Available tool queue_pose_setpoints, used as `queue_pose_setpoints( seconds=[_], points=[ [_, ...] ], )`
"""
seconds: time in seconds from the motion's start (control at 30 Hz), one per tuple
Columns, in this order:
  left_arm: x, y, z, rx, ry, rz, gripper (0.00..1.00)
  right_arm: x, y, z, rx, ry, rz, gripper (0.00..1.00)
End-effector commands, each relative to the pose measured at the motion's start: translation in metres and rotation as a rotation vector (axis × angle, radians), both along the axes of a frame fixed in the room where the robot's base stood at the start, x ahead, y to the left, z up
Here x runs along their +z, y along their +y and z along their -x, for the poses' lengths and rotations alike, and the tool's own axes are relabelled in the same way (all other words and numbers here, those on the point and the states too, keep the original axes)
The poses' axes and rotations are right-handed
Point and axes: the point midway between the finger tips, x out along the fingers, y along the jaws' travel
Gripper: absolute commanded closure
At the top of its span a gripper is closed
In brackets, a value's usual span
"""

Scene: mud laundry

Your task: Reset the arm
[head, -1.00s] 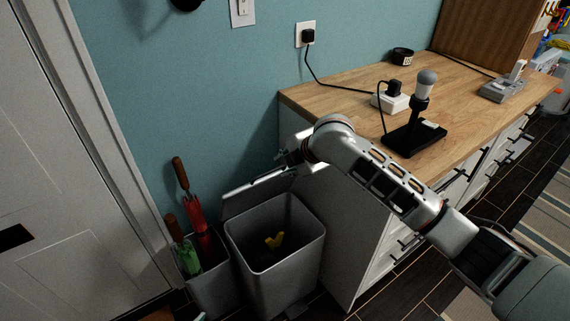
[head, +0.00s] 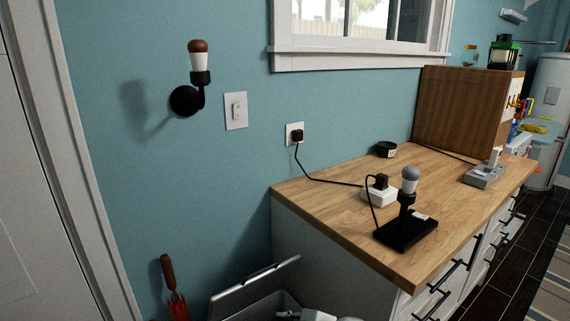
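Only a small grey-white piece of my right arm shows, at the bottom edge of the head view, in front of the open bin. The part of my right gripper (head: 287,315) that shows there is small and cut off by the frame edge. Its fingers cannot be made out, so I cannot tell whether it is open or shut or holds anything. My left arm and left gripper are not in view.
The grey bin's raised lid (head: 254,289) leans by the cabinet's left side. The wooden counter (head: 330,205) carries a black lamp stand (head: 407,230), a white plug block (head: 379,196) and a wooden cabinet (head: 460,110).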

Motion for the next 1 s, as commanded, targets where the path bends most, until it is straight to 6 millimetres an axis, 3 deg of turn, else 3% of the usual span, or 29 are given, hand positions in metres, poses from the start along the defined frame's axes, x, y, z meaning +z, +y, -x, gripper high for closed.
queue_pose_setpoints(
  seconds=[0.03, 0.2, 0.5, 0.73, 0.83, 1.0],
  points=[
    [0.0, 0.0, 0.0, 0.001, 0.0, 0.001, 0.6, -0.017, -0.008, 0.017, -0.058, 0.034, -0.052, 0.76],
    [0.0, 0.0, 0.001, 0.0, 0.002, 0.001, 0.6, -0.055, -0.044, 0.062, -0.261, 0.11, -0.204, 0.76],
    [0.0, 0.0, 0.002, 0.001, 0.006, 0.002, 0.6, -0.108, -0.129, 0.161, -0.605, 0.195, -0.394, 0.76],
    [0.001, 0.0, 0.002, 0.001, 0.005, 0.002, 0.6, -0.123, -0.188, 0.232, -0.784, 0.211, -0.461, 0.76],
    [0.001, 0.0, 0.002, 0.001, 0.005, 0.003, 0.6, -0.124, -0.201, 0.248, -0.82, 0.211, -0.473, 0.76],
    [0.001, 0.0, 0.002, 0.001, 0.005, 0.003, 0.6, -0.123, -0.208, 0.257, -0.839, 0.209, -0.481, 0.76]
  ],
)
